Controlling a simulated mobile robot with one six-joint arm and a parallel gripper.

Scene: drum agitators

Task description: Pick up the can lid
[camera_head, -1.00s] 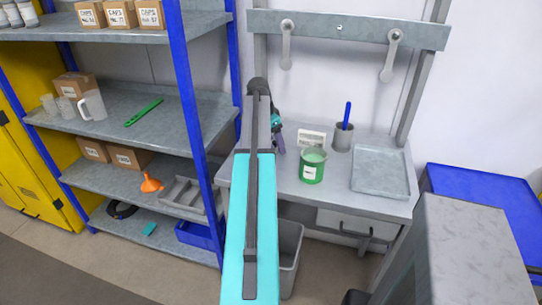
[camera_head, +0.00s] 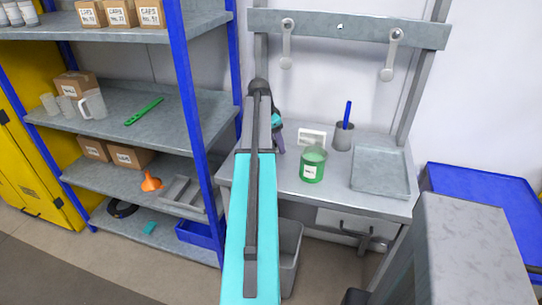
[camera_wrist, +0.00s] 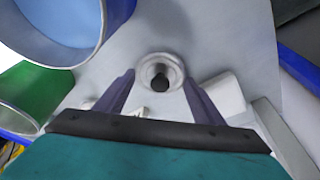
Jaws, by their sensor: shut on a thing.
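My gripper (camera_head: 279,138) hangs over the left end of the grey workbench (camera_head: 327,201), its fingers pointing down. In the wrist view my gripper (camera_wrist: 159,77) has its two dark purple fingers on either side of a small round pale-grey piece with a dark centre, which looks like part of the can lid (camera_wrist: 146,69). The fingers are shut on it. How far the lid reaches, and whether it touches the bench, I cannot tell. In the head view the lid does not show clearly; my arm and gripper hide that spot.
A green can (camera_head: 313,166), a white label stand (camera_head: 311,136), a grey cup (camera_head: 343,140) with a blue handle and a grey tray (camera_head: 380,171) stand right of my gripper. A blue-posted shelf (camera_head: 190,100) is close on the left. A rail with hooks (camera_head: 345,28) is behind.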

